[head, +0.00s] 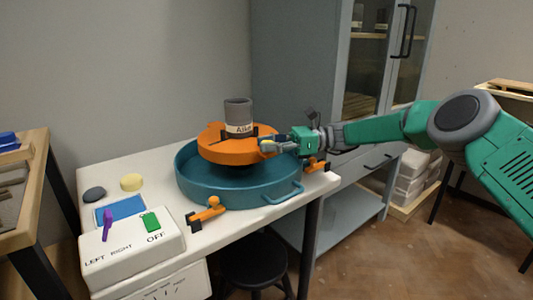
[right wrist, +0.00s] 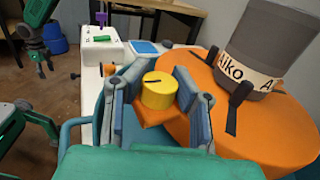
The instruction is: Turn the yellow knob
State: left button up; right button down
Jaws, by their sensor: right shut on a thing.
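The yellow knob (right wrist: 158,91) sits on the rim of the orange wheel head (right wrist: 270,125), with a dark line across its top. It also shows in part in the head view (head: 267,146). My right gripper (right wrist: 160,92) is shut on the knob, with a grey finger on each side. In the head view my right gripper (head: 273,144) reaches in from the right. My left gripper (right wrist: 43,60) hangs apart at the far left of the right wrist view; its fingers are too small to judge. It is outside the head view.
A grey cup (head: 238,112) with a name label stands on the orange disc, held by dark clips. A blue basin (head: 235,187) surrounds the disc. A white switch box (head: 130,248) with purple and green switches stands at the table's front left. A black stool (head: 253,262) is below.

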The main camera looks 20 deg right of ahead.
jog(key=shift+f+n+g+b, duration=0.1)
jog(key=shift+n+g+b, duration=0.4)
jog(key=shift+g+b, duration=0.25)
jog(key=shift+n+g, duration=0.3)
jog(key=shift+g, duration=0.15)
jog(key=shift+r+b, duration=0.2)
jog(key=shift+b, duration=0.1)
jog(key=c, duration=1.2)
grip_release()
notch_tip(320, 180, up, 10)
jog(key=shift+w+f, duration=0.1)
jog(key=shift+w, duration=0.05)
